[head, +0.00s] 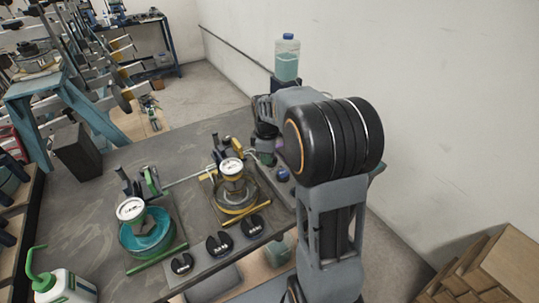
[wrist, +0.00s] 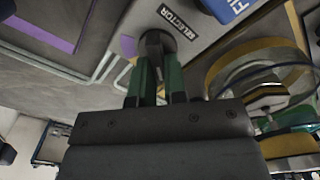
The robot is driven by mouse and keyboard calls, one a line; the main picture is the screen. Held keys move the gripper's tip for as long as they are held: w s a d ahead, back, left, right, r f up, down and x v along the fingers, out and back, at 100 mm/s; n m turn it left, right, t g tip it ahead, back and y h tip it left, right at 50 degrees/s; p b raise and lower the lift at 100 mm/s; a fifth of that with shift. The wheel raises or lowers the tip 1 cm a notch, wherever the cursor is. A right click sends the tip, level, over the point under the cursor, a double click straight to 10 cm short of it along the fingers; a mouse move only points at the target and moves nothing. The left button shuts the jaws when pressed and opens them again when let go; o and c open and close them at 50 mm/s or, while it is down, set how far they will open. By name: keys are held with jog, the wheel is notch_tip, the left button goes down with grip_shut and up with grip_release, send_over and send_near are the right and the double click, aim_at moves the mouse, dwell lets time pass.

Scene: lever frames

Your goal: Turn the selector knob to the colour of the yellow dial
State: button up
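The selector knob (wrist: 154,43) is a dark round knob with a raised bar, beside a plate (wrist: 178,28) reading SELECTOR in the wrist view. My gripper (wrist: 159,65) has its two green fingers on either side of the bar and looks shut on it. A purple patch (wrist: 128,45) lies just left of the knob. In the head view the yellow dial (head: 231,167) has a white face and stands upright on the yellow-ringed frame; its needle is too small to read. My arm hides the knob there.
A green dial (head: 130,209) stands on a teal-ringed frame at left. A green-spouted bottle (head: 64,287) is at front left. A bottle of teal liquid (head: 287,58) stands behind my arm. A blue plate (wrist: 230,6) is right of the knob.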

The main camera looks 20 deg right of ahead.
grip_shut()
jog(key=shift+d, duration=0.15)
jog(key=shift+r+m, duration=0.1)
jog(key=shift+m, duration=0.3)
jog(key=m, duration=0.3)
jog(key=shift+w+m+p, duration=0.2)
jog(key=shift+m+p, duration=0.1)
jog(key=shift+p, duration=0.05)
jog(key=m, duration=0.5)
jog(key=shift+w+d, duration=0.15)
jog(key=shift+d, duration=0.1)
jog(key=shift+r+m, duration=0.1)
jog(key=shift+m, duration=0.3)
jog(key=o, duration=0.6)
grip_release()
jog(key=shift+c, duration=0.2)
